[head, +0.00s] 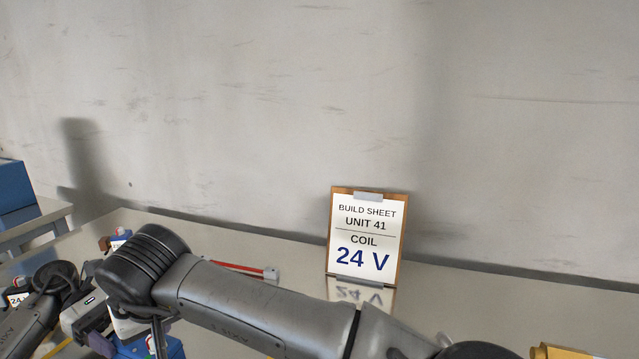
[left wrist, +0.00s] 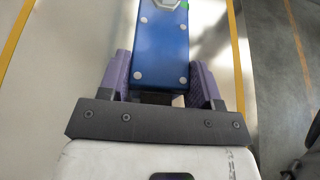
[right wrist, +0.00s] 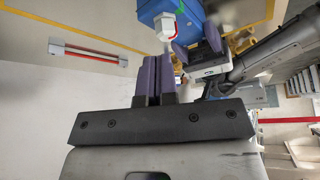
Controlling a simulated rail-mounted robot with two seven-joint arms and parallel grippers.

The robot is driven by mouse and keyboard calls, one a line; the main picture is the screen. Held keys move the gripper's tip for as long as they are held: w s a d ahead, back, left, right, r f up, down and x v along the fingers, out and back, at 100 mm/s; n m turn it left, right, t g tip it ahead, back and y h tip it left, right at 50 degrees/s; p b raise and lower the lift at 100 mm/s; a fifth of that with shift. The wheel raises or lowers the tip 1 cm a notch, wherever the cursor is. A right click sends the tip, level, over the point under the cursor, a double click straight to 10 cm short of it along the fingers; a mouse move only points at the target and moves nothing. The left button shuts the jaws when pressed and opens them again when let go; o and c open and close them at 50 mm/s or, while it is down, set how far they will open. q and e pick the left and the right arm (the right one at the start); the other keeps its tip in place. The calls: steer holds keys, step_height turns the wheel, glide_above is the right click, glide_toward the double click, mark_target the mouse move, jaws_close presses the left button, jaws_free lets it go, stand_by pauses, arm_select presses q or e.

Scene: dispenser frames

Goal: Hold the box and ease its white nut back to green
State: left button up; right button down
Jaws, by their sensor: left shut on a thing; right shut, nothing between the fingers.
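The blue box (left wrist: 158,55) is between the purple fingers of my left gripper (left wrist: 160,78), which is shut on it. In the right wrist view the box (right wrist: 200,12) shows at the top, with the left gripper (right wrist: 198,42) on it. The white nut (right wrist: 165,26) stands out from the box, with a red mark below it and a green mark above right. The nut's edge (left wrist: 167,3) is cut off in the left wrist view. My right gripper (right wrist: 153,78) is shut and empty, apart from the nut. In the head view my right arm hides most of the box (head: 160,348).
A clipboard (head: 365,240) reading "Build sheet, unit 41, coil 24 V" leans at the wall. A red-and-grey bar (head: 240,268) lies on the table. Another small blue-and-white unit (head: 120,238) stands behind my arm. A yellow item (head: 560,352) is at the lower right.

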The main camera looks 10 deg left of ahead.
mark_target(168, 353)
steer(key=shift+r, duration=0.3)
steer(key=shift+s+a+f, duration=0.1)
steer(key=shift+a+f, duration=0.1)
steer(key=shift+f, duration=0.8)
steer(key=shift+s+a+f, duration=0.1)
steer(key=shift+a+f, duration=0.15)
steer(key=shift+f, duration=0.8)
steer(key=shift+a+f, duration=0.2)
steer(key=shift+f, duration=0.8)
steer(key=shift+w+d+f, duration=0.2)
steer(key=shift+w+d, duration=0.25)
steer(key=shift+w, duration=0.15)
steer(key=shift+s+d, duration=0.1)
